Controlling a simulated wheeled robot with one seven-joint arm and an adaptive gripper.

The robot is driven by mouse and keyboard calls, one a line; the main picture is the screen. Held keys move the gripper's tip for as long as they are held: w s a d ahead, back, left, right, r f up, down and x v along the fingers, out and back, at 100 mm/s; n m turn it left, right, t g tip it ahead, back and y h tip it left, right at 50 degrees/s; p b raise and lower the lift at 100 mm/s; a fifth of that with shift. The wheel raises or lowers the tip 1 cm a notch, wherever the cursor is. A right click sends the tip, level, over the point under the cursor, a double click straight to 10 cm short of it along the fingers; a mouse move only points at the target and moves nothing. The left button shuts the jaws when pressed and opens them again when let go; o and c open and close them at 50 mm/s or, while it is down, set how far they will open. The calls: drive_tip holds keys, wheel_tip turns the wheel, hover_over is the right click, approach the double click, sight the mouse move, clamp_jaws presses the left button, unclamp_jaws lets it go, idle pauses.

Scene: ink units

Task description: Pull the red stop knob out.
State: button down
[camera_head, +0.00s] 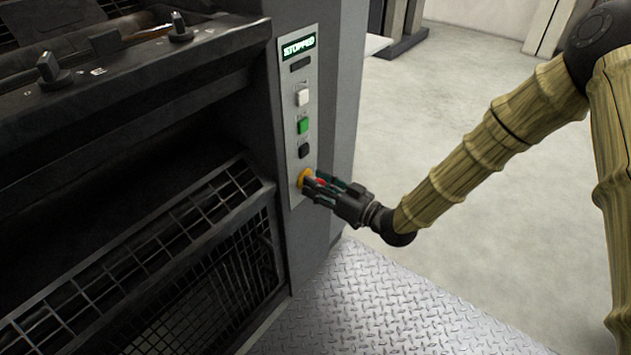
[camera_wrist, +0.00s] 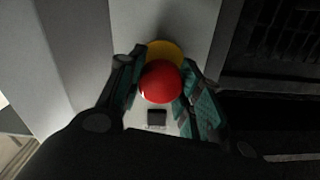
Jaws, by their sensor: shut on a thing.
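The red stop knob (camera_wrist: 160,82) sits in front of its round yellow base (camera_wrist: 168,50) in the wrist view, between my two fingers. In the head view the yellow base (camera_head: 304,178) is at the bottom of the light control panel (camera_head: 296,120), and a bit of the red knob (camera_head: 320,182) shows between the fingers. My gripper (camera_head: 317,184) reaches it from the right and is shut on the knob. It also shows in the wrist view (camera_wrist: 160,78), one finger on each side. The fingers partly hide the knob in the head view.
Above the knob are a black button (camera_head: 304,150), a green button (camera_head: 303,126) and a white button (camera_head: 302,97). The display (camera_head: 298,47) reads STOPPED. A dark machine with a grille (camera_head: 150,270) stands at left. A diamond-plate step (camera_head: 375,310) lies below.

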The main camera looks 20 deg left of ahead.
drive_tip(key=shift+s+d+f, duration=0.1)
drive_tip(key=c, duration=0.9)
unclamp_jaws()
drive_tip(key=shift+d, duration=0.15)
drive_tip(key=shift+c, duration=0.2)
drive_tip(key=v, duration=1.1)
drive_tip(key=shift+s+d, duration=0.2)
drive_tip(key=shift+d, duration=0.15)
